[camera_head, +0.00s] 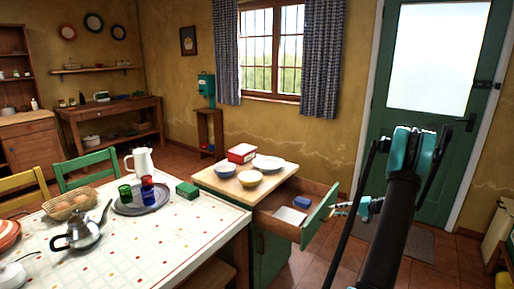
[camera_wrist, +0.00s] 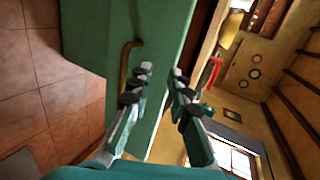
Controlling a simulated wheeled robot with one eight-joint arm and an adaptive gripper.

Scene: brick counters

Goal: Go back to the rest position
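My gripper (camera_wrist: 161,72) shows in the wrist view with its two fingers apart and nothing between them. In the head view my gripper (camera_head: 342,208) is small, just right of the green front of an open drawer (camera_head: 325,212). In the wrist view this green front (camera_wrist: 165,35) is close, with a brass handle (camera_wrist: 126,66) left of the fingertips. The handle is outside the fingers. Whether a finger touches the front, I cannot tell.
A tiled table (camera_head: 140,250) with a kettle (camera_head: 80,232), tray and basket fills the left. A green door (camera_head: 420,110) stands behind my arm. Floor shows right of the drawer.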

